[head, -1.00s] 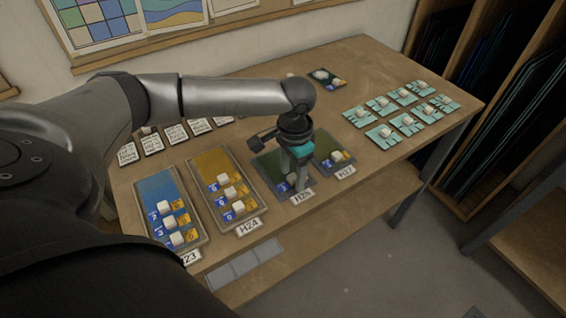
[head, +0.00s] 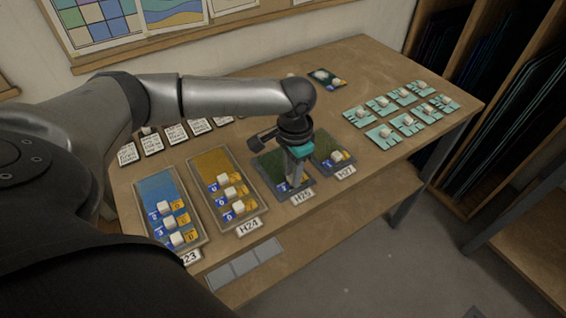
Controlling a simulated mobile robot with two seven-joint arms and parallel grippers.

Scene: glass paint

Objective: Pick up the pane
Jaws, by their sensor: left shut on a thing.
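My left gripper (head: 294,183) points straight down into the dark green tray labelled H25 (head: 266,166). It is shut on a small pane (head: 283,187), of which only a blue edge with white marking shows beside the fingers. The fingers hide most of this pane and any white knob on it. The pane is low at the tray's front end; I cannot tell whether it touches the tray floor. My right gripper is not in view.
Tray H27 (head: 323,146) lies close on the right, tray H24 (head: 209,163) and a blue tray (head: 152,186) on the left, with white-knobbed pieces. Several pale green pieces (head: 378,133) lie at right.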

